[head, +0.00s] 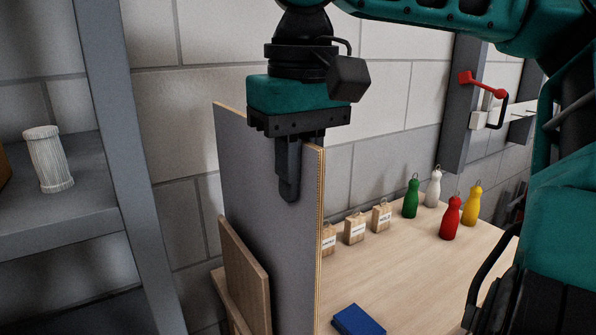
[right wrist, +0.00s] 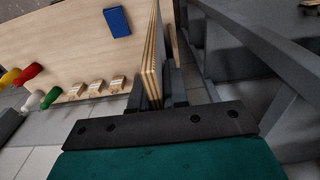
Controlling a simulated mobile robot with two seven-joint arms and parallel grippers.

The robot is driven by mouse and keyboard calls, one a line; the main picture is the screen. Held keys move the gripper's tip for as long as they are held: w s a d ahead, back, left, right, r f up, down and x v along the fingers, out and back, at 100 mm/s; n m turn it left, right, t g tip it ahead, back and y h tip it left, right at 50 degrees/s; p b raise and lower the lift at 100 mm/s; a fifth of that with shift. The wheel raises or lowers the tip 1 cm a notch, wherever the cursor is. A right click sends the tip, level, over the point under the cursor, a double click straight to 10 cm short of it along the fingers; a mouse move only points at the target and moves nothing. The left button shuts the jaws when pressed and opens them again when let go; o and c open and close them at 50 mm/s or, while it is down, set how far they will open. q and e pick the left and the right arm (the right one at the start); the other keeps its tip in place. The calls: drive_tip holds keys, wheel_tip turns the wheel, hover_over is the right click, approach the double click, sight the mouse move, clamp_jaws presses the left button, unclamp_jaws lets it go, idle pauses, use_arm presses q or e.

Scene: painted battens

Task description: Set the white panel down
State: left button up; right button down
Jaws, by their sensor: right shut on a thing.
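The panel (head: 262,190) stands upright in the head view. Its broad face looks grey in this light and its edges show plywood layers. My right gripper (head: 289,185) is above it, pointing down, with its fingers closed on the top edge. In the right wrist view the panel (right wrist: 154,55) is seen edge-on between the fingers of the gripper (right wrist: 153,90). The panel's lower end is cut off in the head view, so I cannot tell whether it touches anything below. My left gripper is not in view.
A smaller wooden board (head: 245,275) stands close on the panel's left. The wooden table (head: 420,265) holds a blue block (head: 358,320), several labelled wooden blocks (head: 355,228) and several bottles (head: 451,218). A grey shelf (head: 65,235) with a ribbed white cylinder (head: 48,158) is at left.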

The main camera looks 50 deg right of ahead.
drive_tip(key=shift+f, duration=0.5)
drive_tip(key=c, duration=1.1)
unclamp_jaws()
drive_tip(key=r, duration=1.3)
drive_tip(key=shift+s+a, duration=0.15)
drive_tip(key=shift+s, duration=0.15)
